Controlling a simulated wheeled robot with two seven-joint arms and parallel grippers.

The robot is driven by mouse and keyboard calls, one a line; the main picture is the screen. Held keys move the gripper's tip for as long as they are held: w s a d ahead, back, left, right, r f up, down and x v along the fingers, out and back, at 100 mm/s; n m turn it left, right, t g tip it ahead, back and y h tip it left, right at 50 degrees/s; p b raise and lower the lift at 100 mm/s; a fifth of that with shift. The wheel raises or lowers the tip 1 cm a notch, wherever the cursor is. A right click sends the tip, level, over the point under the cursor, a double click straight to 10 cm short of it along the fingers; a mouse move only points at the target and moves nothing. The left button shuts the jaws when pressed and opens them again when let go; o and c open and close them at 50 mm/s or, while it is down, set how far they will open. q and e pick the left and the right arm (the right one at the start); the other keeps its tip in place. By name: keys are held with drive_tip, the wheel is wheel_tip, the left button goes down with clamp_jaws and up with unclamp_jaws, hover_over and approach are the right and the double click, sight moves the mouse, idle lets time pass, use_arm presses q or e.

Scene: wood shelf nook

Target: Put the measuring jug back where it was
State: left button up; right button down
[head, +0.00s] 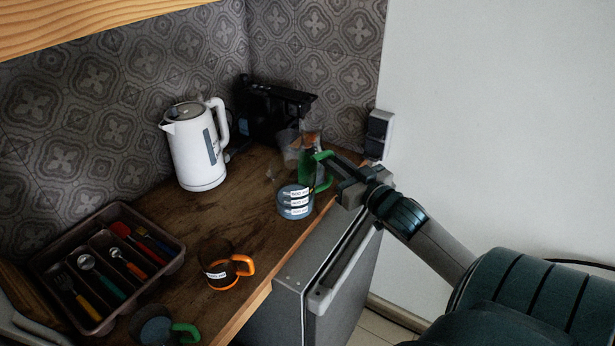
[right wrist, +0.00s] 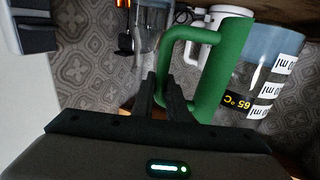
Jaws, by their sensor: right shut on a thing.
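The measuring jug (head: 296,208) is clear with a blue-grey lower part, white ml labels and a green handle. It is upright at the right end of the counter, near the front edge; I cannot tell if its base touches the wood. My right gripper (head: 335,168) reaches in from the right and is shut on the green handle. In the right wrist view the jug (right wrist: 270,75) appears upside down on the right, with my right fingers (right wrist: 168,98) at its handle (right wrist: 222,75). My left gripper is not in view.
Nearer are an orange-handled jug (head: 218,268), another green-handled jug (head: 155,328) and a cutlery tray (head: 172,268). The middle counter (head: 225,215) is clear.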

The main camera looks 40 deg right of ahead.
drive_tip(key=w+f, duration=0.1)
drive_tip(key=w, duration=0.1)
drive_tip(key=w+a+f, duration=0.1)
drive_tip(key=w, duration=0.1)
drive_tip(key=w+a+f+p, duration=0.1)
drive_tip(key=shift+w+f, duration=0.25)
drive_tip(key=shift+w, duration=0.15)
drive_tip(key=shift+f, duration=0.1)
wheel_tip(320, 180, down, 4)
drive_tip(key=shift+r+p, duration=0.1)
drive_tip(key=shift+p, duration=0.45)
drive_tip(key=c, duration=1.7)
unclamp_jaws()
drive_tip(key=shift+f, duration=0.2)
drive_tip(key=shift+c, duration=0.2)
drive_tip(key=shift+r, duration=0.2)
